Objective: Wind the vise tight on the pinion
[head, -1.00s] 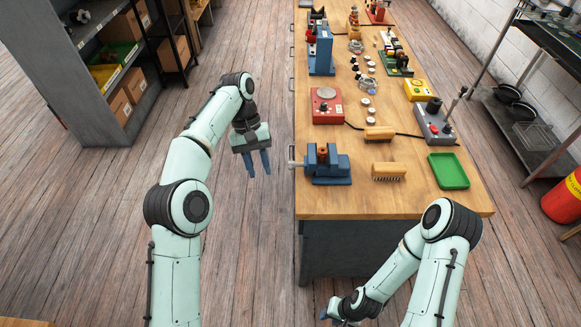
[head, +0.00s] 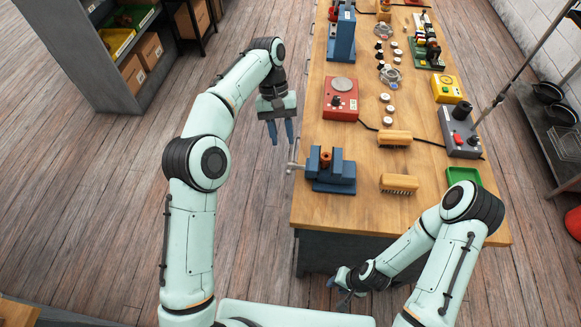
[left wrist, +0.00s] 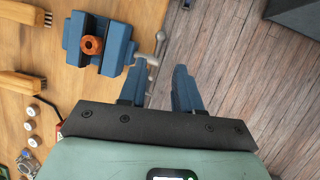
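The blue vise (head: 331,176) stands at the near left corner of the wooden bench. The copper-coloured pinion (head: 326,158) sits upright between its jaws; it also shows in the left wrist view (left wrist: 92,45). The vise's grey handle (head: 293,167) sticks out past the bench's left edge. My left gripper (head: 282,140) is open and empty beside the bench edge, close to the handle. In the left wrist view the handle (left wrist: 158,47) is just beyond the fingertips, near the left finger, apparently not touching. My right gripper (head: 341,290) is low by the bench's near side; its finger gap is unclear.
Two wooden brushes (head: 396,138) (head: 399,183) lie right of the vise. A red device (head: 341,99) stands behind it, and a green tray (head: 463,177) is partly hidden by my right arm.

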